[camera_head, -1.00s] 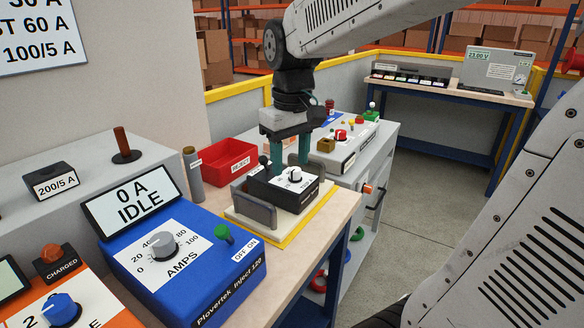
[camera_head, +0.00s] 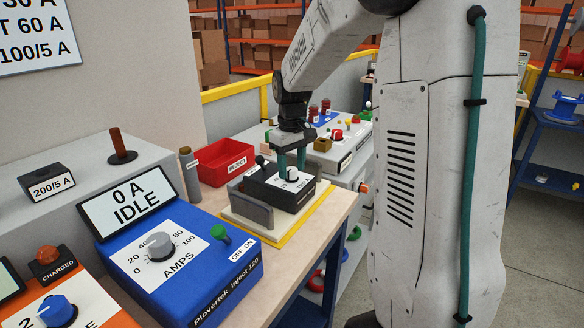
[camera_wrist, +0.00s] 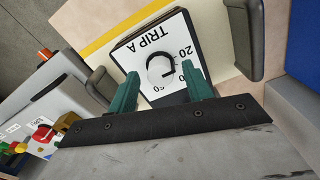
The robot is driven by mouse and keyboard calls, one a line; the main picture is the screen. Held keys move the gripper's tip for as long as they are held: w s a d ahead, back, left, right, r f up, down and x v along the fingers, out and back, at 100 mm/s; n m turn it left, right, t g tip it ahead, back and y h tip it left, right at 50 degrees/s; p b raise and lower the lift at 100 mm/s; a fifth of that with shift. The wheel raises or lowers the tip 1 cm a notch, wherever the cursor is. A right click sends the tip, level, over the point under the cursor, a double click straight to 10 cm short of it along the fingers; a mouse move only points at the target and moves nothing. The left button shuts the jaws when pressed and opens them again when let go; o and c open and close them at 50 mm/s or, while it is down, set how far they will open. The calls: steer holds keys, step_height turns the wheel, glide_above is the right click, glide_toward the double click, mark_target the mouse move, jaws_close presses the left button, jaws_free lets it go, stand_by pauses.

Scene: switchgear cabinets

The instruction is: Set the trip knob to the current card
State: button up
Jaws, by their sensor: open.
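The trip unit (camera_head: 264,193) is a black box with a white face in a fixture on the bench. The wrist view shows its face (camera_wrist: 137,58), lettered "TRIP A" with 20 and 60 partly legible. The white trip knob (camera_head: 291,174) also shows in the wrist view (camera_wrist: 163,71); its exact setting is unclear. My gripper (camera_head: 291,166) is open, pointing down, its green fingers on either side of the knob. In the wrist view my gripper (camera_wrist: 160,88) shows a gap between fingers and knob. A wall card (camera_head: 38,35), cut off at the top, reads "60 A" and "100/5 A".
A blue injector (camera_head: 205,285) with a grey AMPS knob and a "0 A IDLE" display (camera_head: 129,201) stands in front. A red REJECT bin (camera_head: 213,160) and a grey cylinder (camera_head: 190,175) are behind it. Grey fixture walls (camera_head: 250,205) flank the trip unit.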

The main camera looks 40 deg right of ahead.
steer(key=shift+f, duration=0.4)
steer(key=c, duration=1)
steer(key=shift+m, duration=2.8)
steer(key=o, duration=1)
